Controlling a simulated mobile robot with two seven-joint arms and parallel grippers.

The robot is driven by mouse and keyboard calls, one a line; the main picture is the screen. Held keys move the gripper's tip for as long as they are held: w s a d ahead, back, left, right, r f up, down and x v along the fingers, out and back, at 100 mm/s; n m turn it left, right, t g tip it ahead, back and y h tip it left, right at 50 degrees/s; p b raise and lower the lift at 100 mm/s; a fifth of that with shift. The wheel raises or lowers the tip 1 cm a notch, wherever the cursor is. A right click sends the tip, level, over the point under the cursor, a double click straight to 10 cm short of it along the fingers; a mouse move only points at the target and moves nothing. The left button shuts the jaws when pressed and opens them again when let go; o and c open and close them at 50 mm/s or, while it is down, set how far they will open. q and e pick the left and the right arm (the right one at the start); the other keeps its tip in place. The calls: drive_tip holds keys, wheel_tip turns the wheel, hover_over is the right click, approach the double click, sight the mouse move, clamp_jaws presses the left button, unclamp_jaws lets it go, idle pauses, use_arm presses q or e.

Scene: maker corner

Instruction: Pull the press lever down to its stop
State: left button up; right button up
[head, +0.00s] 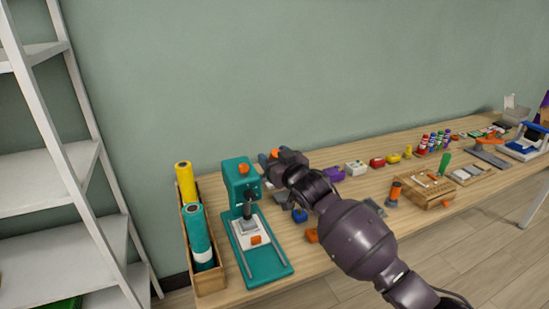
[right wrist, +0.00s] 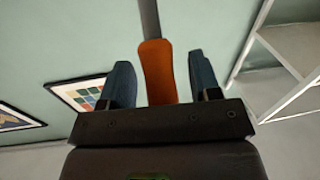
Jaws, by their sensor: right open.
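The teal press (head: 240,178) stands upright near the left end of the wooden table. A white block with an orange part (head: 256,240) sits on its base under the ram. The press lever's orange grip (right wrist: 157,72) and grey bar (right wrist: 149,18) show in the right wrist view. In the head view my gripper mostly hides the lever. My right gripper (head: 268,158) is open beside the top of the press. In the right wrist view its two blue-grey fingers stand on either side of the orange grip, with a gap on each side. My left gripper is not in view.
A wooden bin (head: 208,281) with yellow and teal rolls stands just left of the press. White shelves (head: 70,190) stand further left. Small coloured parts, a wooden block holder (head: 426,190) and a blue device (head: 528,143) lie to the right along the table (head: 300,268).

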clamp_jaws()
drive_tip(key=shift+s+d+f+t+b, duration=0.15)
drive_tip(key=shift+s+f+t+b, duration=0.3)
drive_tip(key=shift+f+b, duration=0.2)
use_arm(q)
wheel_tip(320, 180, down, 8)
drive_tip(key=b, duration=0.8)
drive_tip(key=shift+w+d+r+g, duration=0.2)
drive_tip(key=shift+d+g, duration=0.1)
use_arm(e)
drive_tip(key=s+d+f+n+t+y, duration=0.1)
drive_tip(key=s+f+t+y, duration=0.2)
drive_tip(key=s+f+t, duration=0.1)
wheel_tip(320, 180, down, 2)
drive_tip(key=shift+s+d+t+y, duration=0.2)
drive_tip(key=shift+t+y, duration=0.2)
drive_tip(key=shift+t, duration=0.05)
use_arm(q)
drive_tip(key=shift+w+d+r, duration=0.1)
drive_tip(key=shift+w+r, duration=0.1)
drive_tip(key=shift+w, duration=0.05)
